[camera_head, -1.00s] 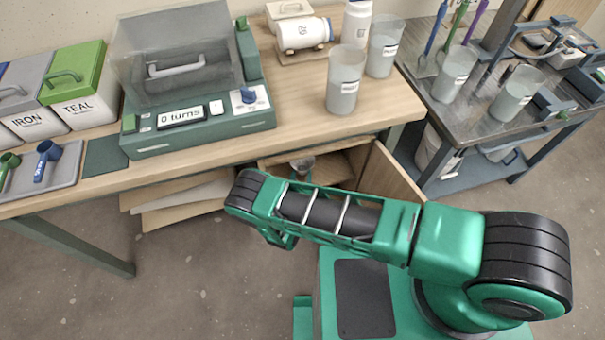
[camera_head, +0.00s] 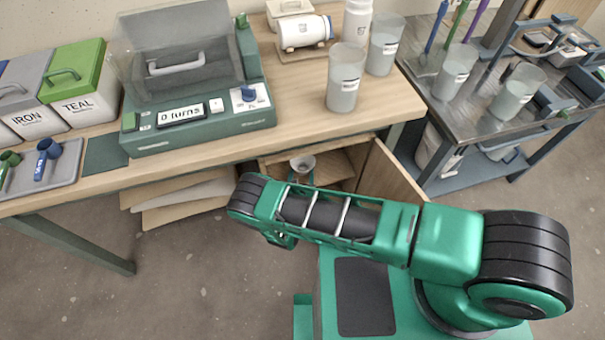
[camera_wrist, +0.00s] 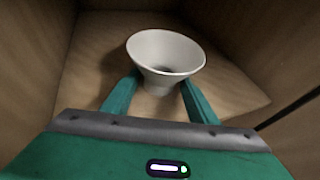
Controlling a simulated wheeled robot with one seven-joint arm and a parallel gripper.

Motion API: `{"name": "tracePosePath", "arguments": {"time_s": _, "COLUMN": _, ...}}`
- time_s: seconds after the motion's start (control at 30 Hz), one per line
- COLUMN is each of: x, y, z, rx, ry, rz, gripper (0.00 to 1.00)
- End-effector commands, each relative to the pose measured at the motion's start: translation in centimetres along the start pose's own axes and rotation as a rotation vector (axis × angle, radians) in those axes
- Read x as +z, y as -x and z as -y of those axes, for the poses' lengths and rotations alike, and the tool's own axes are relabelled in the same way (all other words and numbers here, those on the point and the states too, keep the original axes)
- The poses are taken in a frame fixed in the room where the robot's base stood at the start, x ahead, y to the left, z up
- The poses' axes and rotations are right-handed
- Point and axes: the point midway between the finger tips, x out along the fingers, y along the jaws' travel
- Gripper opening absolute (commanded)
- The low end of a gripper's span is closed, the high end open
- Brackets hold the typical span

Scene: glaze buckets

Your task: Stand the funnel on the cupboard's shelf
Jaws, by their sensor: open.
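The funnel (camera_wrist: 166,52) is pale, with a wide mouth facing up and a narrow neck below. It stands upright inside the cupboard, on the wooden shelf (camera_wrist: 235,92), and also shows small in the head view (camera_head: 303,162). My gripper (camera_wrist: 158,88) reaches into the cupboard. Its two green fingers lie on either side of the funnel's neck, below the mouth, open with a gap to the neck. The foot of the neck is partly hidden by my gripper. In the head view, my arm hides most of my gripper.
The cupboard's door (camera_head: 393,180) stands open at the right. The bench top (camera_head: 290,110) lies above the cupboard. Cupboard walls close in on both sides of my gripper.

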Motion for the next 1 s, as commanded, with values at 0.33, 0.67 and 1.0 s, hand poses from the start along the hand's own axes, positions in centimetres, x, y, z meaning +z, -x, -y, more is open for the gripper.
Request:
{"name": "tracePosePath", "arguments": {"time_s": 0.33, "x": -0.2, "y": 0.1, "z": -0.3, "rx": 0.005, "ry": -0.002, "rz": -0.004, "gripper": 0.57}}
{"name": "tracePosePath", "arguments": {"time_s": 0.67, "x": 0.5, "y": 0.4, "z": -0.2, "rx": 0.004, "ry": -0.002, "rz": -0.005, "gripper": 0.57}}
{"name": "tracePosePath", "arguments": {"time_s": 1.0, "x": 1.0, "y": 6.4, "z": -0.2, "rx": 0.005, "ry": 0.002, "rz": -0.003, "gripper": 0.57}}
